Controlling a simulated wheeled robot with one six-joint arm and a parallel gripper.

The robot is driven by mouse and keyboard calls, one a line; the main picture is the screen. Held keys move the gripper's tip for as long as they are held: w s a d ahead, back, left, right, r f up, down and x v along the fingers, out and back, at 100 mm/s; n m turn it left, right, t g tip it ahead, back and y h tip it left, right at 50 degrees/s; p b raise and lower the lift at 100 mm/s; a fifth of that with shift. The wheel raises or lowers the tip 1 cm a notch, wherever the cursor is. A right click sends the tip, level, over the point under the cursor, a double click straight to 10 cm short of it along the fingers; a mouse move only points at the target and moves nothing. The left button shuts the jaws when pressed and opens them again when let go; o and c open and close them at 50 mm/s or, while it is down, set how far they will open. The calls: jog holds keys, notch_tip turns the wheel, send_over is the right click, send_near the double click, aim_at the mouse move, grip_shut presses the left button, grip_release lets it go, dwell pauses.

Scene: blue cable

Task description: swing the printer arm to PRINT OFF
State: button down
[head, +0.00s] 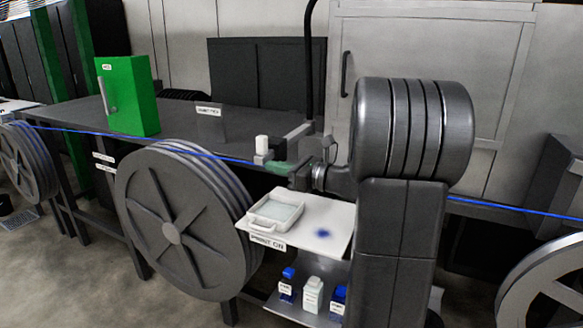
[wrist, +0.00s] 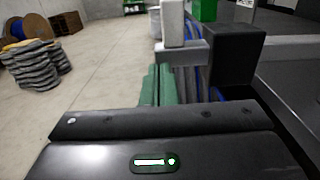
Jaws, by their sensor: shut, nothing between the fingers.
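The printer arm (head: 298,132) is a grey bar with a dark block and a pale upright handle (head: 262,143) at its near end, over the front of the dark bench. In the wrist view the handle (wrist: 173,22) stands on a grey bracket, with the black block (wrist: 233,52) to its right. My gripper (head: 277,167) has green fingers, shut and empty, just below and beside the handle. The fingers also show in the wrist view (wrist: 156,84); whether they touch the bracket is unclear. A PRINT ON label (head: 268,242) is on the front tray. A small sign (head: 208,111) stands on the bench, its text barely legible.
The blue cable (head: 110,135) runs across past the large dark reel (head: 172,235) and behind my arm. A white tray (head: 277,212) and bottles (head: 313,293) sit on the stand below my gripper. A green box (head: 128,95) stands on the bench at left.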

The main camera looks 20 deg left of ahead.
jog(key=shift+a, duration=0.3)
